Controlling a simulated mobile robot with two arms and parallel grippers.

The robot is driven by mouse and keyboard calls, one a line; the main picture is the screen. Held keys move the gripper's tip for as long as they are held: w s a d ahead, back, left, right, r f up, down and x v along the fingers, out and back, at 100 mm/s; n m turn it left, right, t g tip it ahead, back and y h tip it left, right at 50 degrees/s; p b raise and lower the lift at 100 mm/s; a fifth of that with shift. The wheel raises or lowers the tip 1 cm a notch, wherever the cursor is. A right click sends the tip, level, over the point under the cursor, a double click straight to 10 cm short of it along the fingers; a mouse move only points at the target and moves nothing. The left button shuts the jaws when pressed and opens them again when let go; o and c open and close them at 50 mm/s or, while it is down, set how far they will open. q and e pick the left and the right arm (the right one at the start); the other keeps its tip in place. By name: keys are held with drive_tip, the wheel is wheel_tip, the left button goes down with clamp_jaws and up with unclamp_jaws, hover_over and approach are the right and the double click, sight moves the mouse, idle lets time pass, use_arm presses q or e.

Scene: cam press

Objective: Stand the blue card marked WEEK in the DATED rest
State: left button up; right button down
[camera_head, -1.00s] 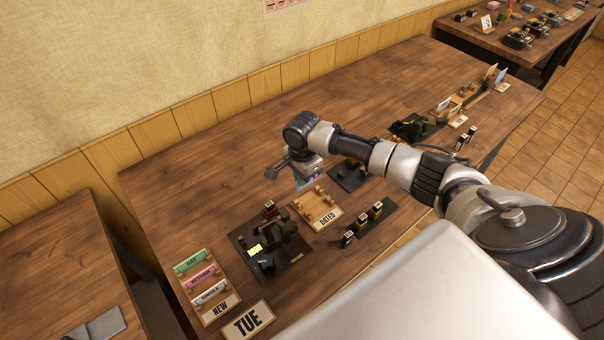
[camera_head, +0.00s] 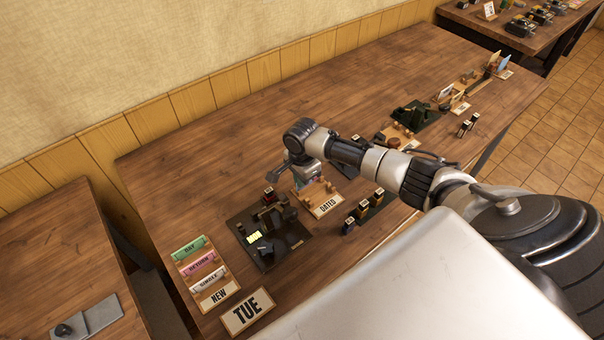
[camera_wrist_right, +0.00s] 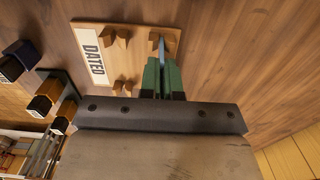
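The DATED rest (camera_head: 327,206) is a small wooden stand with a white label, beside the black press. It also shows in the right wrist view (camera_wrist_right: 118,60), with pairs of wooden pegs. My right gripper (camera_head: 315,177) is over the rest's far side. In the right wrist view its green fingers (camera_wrist_right: 163,72) are shut on a thin blue card (camera_wrist_right: 162,45), seen edge-on between wooden pegs at one end of the rest. The word on the card cannot be read. I cannot tell whether the card touches the rest. My left gripper is not in view.
The black press (camera_head: 270,235) stands left of the rest.

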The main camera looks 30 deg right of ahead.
drive_tip(key=shift+f, duration=0.25)
idle(0.7)
drive_tip(key=c, duration=0.7)
unclamp_jaws()
wheel_tip(320, 180, up, 7)
drive_tip(key=p, duration=0.9)
idle(0.6)
